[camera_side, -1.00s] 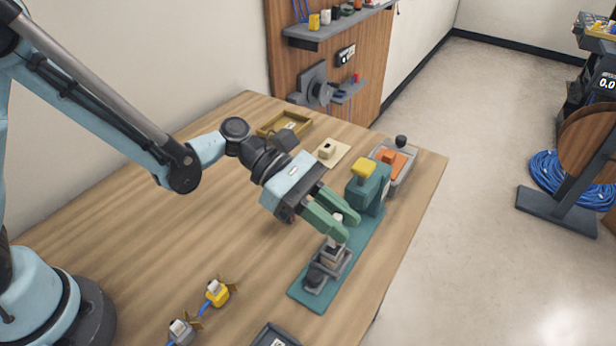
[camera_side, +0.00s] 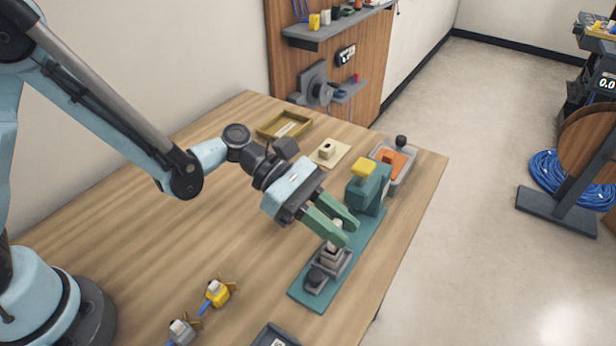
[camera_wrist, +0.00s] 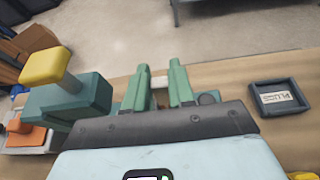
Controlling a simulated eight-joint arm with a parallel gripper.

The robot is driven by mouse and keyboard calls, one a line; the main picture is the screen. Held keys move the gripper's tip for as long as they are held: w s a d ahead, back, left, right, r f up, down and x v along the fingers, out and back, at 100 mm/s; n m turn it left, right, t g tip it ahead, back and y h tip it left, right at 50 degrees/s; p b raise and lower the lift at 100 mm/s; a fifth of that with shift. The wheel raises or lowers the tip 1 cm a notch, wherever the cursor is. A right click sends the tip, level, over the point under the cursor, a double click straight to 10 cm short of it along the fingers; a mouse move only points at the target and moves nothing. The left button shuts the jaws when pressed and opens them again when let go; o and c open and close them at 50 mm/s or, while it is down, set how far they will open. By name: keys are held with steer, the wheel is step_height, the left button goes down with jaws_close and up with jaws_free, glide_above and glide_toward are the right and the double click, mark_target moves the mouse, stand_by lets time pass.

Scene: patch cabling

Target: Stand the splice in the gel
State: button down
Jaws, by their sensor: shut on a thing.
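My gripper (camera_side: 341,226) is over the grey fixture on the teal board, its green fingers pointing down and right. It is shut on a small pale piece (camera_side: 337,223), mostly hidden between the fingers; I cannot tell for sure that it is the splice. In the wrist view a pale bit (camera_wrist: 160,82) shows between the fingertips. A light grey block (camera_side: 332,252) sits in the grey fixture (camera_side: 316,284) just below; I cannot tell whether the held piece touches it. A cream block (camera_side: 327,149) with a dark hole stands on a pale mat; I cannot tell which thing is the gel.
A teal press with a yellow top (camera_side: 363,168) stands right behind my fingers. Beyond it is a grey tray with an orange block (camera_side: 394,160). A yellow tray (camera_side: 268,132) lies at the back. Two cabled connectors (camera_side: 217,293) and a dark tray (camera_wrist: 281,98) are in front.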

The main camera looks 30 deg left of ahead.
steer(key=shift+f, duration=1.45)
steer(key=c, duration=0.9)
jaws_free()
steer(key=shift+o, duration=0.2)
steer(key=shift+r, duration=4.5)
steer(key=s+a+m+t+y, duration=0.2)
steer(key=a+m+y, duration=0.4)
steer(key=a+m, duration=0.3)
steer(key=s+a+m+t+y, duration=0.3)
steer(key=a+m+t+y, duration=0.2)
steer(key=a, duration=1.3)
steer(key=m+y, duration=0.2)
steer(key=m, duration=0.2)
